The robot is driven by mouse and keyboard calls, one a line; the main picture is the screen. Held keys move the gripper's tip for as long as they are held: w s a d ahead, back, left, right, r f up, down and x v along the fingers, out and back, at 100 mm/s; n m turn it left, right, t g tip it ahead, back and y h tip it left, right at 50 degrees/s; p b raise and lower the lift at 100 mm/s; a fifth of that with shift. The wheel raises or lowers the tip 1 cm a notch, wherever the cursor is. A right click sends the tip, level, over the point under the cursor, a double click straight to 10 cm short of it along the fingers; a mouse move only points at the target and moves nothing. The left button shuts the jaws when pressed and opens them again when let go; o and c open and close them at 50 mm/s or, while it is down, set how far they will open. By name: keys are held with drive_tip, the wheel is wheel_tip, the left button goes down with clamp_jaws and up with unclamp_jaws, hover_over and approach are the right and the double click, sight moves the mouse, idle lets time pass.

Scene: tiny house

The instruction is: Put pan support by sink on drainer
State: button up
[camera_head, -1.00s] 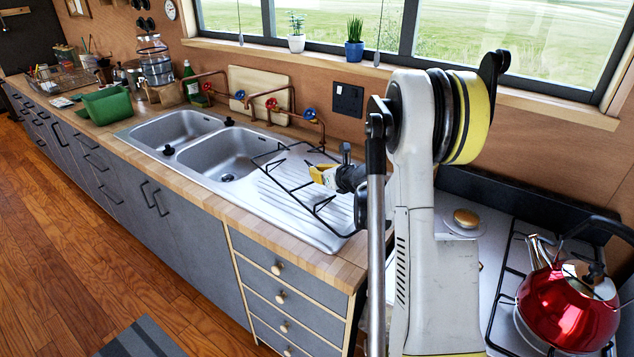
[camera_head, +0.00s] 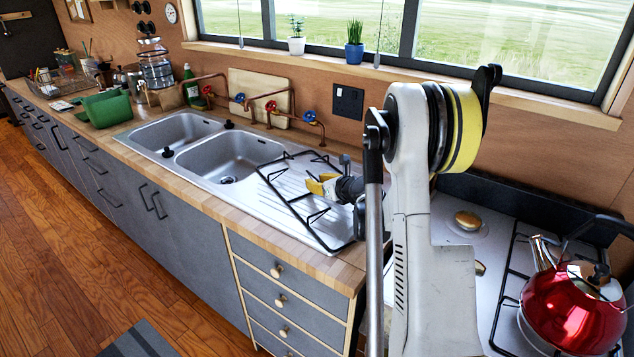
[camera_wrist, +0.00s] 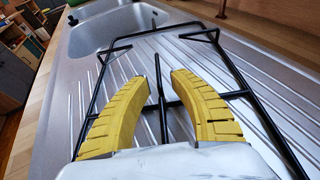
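The black wire pan support (camera_head: 292,210) lies on the ribbed steel drainer (camera_head: 328,232) to the right of the sink basins. In the wrist view the pan support (camera_wrist: 242,84) rests on or just over the drainer grooves (camera_wrist: 85,75). My gripper (camera_head: 320,185) is low over the middle of the pan support. In the wrist view the yellow fingers of my gripper (camera_wrist: 157,76) are apart, with a thin bar of the support visible in the gap between them. The fingers do not appear to press on it. My arm hides the right end of the support in the head view.
The double sink (camera_head: 230,157) has taps (camera_head: 308,117) behind it. A red kettle (camera_head: 572,308) stands on the hob at the right. A green container (camera_head: 107,108) and a dish rack (camera_head: 55,85) are at the far left. The wooden front counter edge (camera_head: 235,215) is clear.

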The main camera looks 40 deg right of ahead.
drive_tip(key=p+v, duration=0.1)
drive_tip(key=v, duration=0.5)
drive_tip(key=p+v, duration=0.2)
drive_tip(key=v, duration=0.3)
drive_tip(key=shift+s+r, duration=0.25)
drive_tip(key=shift+r, duration=0.1)
drive_tip(key=a+r+m+t+h, duration=0.2)
drive_tip(key=a+r+m+h, duration=0.15)
drive_tip(key=r+m, duration=0.6)
drive_tip(key=a+r+m+t+h, duration=0.2)
drive_tip(key=a+r+m, duration=0.35)
drive_tip(key=r, duration=0.75)
drive_tip(key=s+a+f+m+g+y, duration=0.3)
drive_tip(key=s+a+f+m+g, duration=0.2)
drive_tip(key=s+a+m, duration=0.5)
drive_tip(key=s+a+f+m+g+y, duration=0.3)
drive_tip(key=s+a+f+m+g, duration=0.2)
drive_tip(key=s+a+f+m, duration=0.4)
drive_tip(key=s+a+m, duration=0.1)
drive_tip(key=s+a, duration=0.2)
drive_tip(key=shift+a+g, duration=0.25)
drive_tip(key=shift+g, duration=0.05)
drive_tip(key=shift+f, duration=0.1)
